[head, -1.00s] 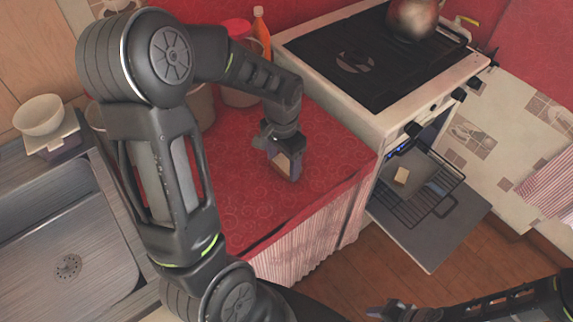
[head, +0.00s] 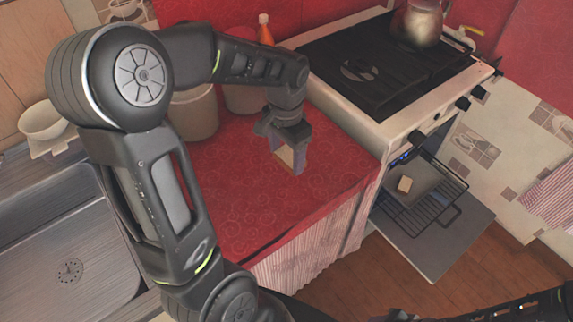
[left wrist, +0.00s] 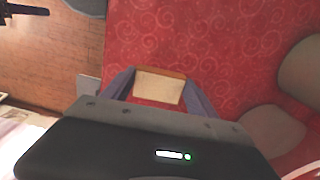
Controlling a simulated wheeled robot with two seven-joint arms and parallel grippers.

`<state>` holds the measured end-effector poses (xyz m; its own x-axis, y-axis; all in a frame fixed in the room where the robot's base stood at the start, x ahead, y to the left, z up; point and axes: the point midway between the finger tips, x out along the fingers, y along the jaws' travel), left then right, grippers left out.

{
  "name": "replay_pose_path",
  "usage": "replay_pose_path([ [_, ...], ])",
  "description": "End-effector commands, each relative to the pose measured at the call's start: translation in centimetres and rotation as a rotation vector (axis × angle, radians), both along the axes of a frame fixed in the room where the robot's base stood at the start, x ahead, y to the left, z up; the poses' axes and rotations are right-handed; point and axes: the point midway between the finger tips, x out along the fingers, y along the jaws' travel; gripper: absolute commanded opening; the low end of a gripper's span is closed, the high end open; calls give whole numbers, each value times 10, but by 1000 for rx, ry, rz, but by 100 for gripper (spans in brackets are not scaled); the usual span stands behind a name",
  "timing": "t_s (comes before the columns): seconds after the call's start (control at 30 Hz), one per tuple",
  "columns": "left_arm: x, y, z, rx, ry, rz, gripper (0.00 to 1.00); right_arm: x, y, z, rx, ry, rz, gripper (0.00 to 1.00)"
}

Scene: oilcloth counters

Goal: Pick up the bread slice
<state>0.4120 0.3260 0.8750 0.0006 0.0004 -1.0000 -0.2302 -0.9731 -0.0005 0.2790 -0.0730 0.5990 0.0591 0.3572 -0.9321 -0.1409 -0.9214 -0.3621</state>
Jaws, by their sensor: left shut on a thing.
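The bread slice (head: 285,156) is a thin pale slice with a brown crust, held upright between the fingers of my left gripper (head: 289,154) over the red counter. In the left wrist view the slice (left wrist: 158,88) sits between the two fingertips (left wrist: 158,90), crust edge outward, against the red cloth. My left gripper is shut on it. Whether its lower edge clears the cloth is hard to tell. My right gripper (head: 402,315) shows only partly at the bottom edge, away from the slice.
The red oilcloth counter (head: 235,205) is clear around the gripper. Canisters (head: 194,113) and an orange bottle (head: 265,30) stand behind. A sink (head: 70,235) lies left.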

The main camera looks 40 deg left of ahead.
Motion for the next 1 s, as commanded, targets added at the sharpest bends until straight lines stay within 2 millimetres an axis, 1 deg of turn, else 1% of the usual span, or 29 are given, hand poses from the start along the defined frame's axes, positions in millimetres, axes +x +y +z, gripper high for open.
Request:
replay_pose_path([
  [0.03,1,0,11,0,-5,-1,29,0,0,0,0,0,0,36],
  [0.1,1,0,23,0,-5,0,29,0,0,-1,0,0,0,36],
  [0.2,0,0,34,0,-2,0,29,0,0,-1,0,0,0,36],
  [0.3,0,0,39,-1,-1,1,29,0,0,-1,0,0,0,36],
  [1.0,0,0,39,-1,0,0,29,0,0,-1,0,0,0,36],
])
